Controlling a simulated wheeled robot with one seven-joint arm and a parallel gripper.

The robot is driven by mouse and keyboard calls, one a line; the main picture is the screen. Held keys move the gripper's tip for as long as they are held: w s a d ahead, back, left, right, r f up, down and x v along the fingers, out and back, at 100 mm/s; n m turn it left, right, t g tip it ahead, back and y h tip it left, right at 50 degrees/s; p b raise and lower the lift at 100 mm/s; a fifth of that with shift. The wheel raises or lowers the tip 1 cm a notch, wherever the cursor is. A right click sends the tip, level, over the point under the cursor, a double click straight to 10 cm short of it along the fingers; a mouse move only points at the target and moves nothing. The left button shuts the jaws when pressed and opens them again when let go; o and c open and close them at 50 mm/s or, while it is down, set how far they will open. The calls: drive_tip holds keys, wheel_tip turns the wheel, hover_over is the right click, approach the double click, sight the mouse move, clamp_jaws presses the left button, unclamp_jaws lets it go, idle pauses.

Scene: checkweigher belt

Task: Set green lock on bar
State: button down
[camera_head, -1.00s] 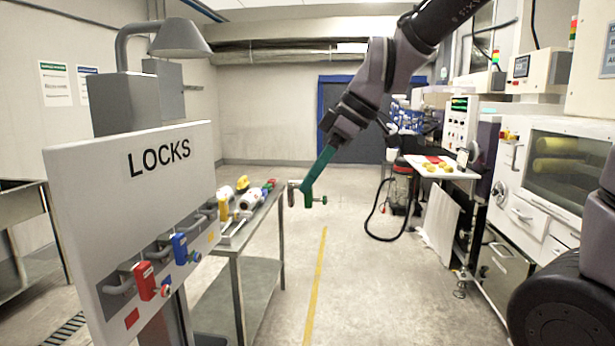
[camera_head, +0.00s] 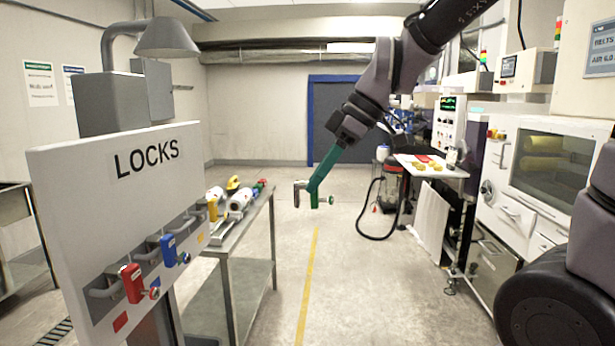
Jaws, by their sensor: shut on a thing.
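My gripper (camera_head: 314,184) hangs in mid-air over the aisle, right of the steel table, and is shut on the green lock (camera_head: 314,198). The lock's grey shackle (camera_head: 298,188) points left and a round-headed key (camera_head: 330,200) sticks out to the right. The white LOCKS board (camera_head: 85,190) stands at the left. Grey bars (camera_head: 105,293) stick out along its lower part. A red lock (camera_head: 132,284) and a blue lock (camera_head: 168,250) hang there, each with a key. A yellow lock (camera_head: 212,209) shows at the board's far edge; its support is hard to tell.
The steel table (camera_head: 228,246) behind the board carries white rolls (camera_head: 240,198) and small coloured items. A grey lamp (camera_head: 165,38) overhangs the board. Machines (camera_head: 545,165) line the right side. The floor between, with a yellow line (camera_head: 308,280), is clear.

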drive_tip(key=d, duration=0.8)
drive_tip(key=shift+s, duration=0.35)
drive_tip(key=shift+d, duration=0.1)
drive_tip(key=w+d+f+m+t+h, duration=0.1)
drive_tip(key=w+f+m+t, duration=0.2)
drive_tip(key=w, duration=0.6)
drive_tip(key=w+d+f+m+t+h, duration=0.1)
drive_tip(key=w+f+m, duration=0.3)
drive_tip(key=w, duration=0.5)
drive_tip(key=w+d+f+m+h, duration=0.1)
drive_tip(key=w+d+f+m, duration=0.1)
drive_tip(key=d, duration=0.3)
drive_tip(key=w+d+f+m+t+h, duration=0.1)
drive_tip(key=w+d+f+m+h, duration=0.1)
drive_tip(key=w+d+f+m, duration=0.1)
drive_tip(key=w+d+f+m+t+h, duration=0.1)
drive_tip(key=w+d+f+m, duration=0.1)
drive_tip(key=d+f+m, duration=0.3)
drive_tip(key=shift+w+d+f+h, duration=0.35)
drive_tip(key=shift+d+f, duration=0.3)
drive_tip(key=shift+d, duration=1.35)
